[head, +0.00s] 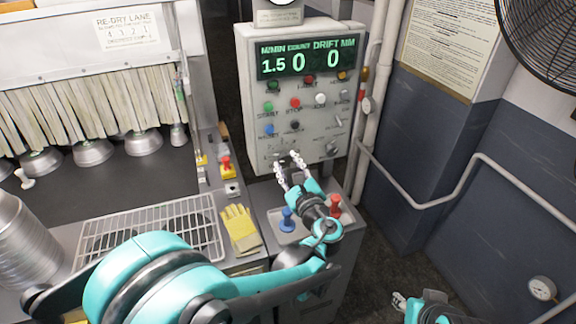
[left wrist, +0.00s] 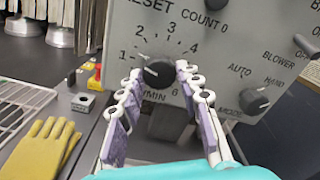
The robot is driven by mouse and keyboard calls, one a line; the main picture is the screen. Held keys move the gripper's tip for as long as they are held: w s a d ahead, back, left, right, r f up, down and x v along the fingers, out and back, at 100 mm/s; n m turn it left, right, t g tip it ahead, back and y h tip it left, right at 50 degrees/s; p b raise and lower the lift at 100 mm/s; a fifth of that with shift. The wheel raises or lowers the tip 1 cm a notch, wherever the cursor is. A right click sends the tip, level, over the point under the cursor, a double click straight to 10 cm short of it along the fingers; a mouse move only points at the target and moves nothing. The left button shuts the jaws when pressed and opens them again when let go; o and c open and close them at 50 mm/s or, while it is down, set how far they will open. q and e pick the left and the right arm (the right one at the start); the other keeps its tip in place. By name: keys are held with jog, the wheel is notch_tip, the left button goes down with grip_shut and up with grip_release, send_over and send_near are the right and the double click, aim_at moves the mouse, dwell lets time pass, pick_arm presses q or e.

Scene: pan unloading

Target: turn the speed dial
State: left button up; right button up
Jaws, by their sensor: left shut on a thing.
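The speed dial (left wrist: 158,74) is a black knob with a white mark, on the grey control panel (head: 238,60) above the M/MIN label. Its mark points up-left, between 1 and 2 on the scale. My left gripper (head: 290,160) is at the panel's lower left. In the left wrist view its fingers (left wrist: 158,80) stand on both sides of the dial, shut on it. In the head view the fingertips largely hide the dial. The green display (head: 305,60) reads 1.5 M/MIN, count 0, drift 0. My right gripper (head: 399,301) shows partly at the bottom right, away from the panel.
Several coloured buttons and a mode knob (left wrist: 254,101) sit near the dial. Yellow gloves (head: 241,228) lie left, beside a white rack (head: 150,226). Pipes (head: 372,110) run right of the panel.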

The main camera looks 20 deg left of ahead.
pick_arm(q)
jog(key=n, duration=0.4)
jog(key=shift+n, duration=1.9)
jog(key=o, duration=1.2)
jog(key=shift+c, duration=0.2)
jog(key=v, duration=1.2)
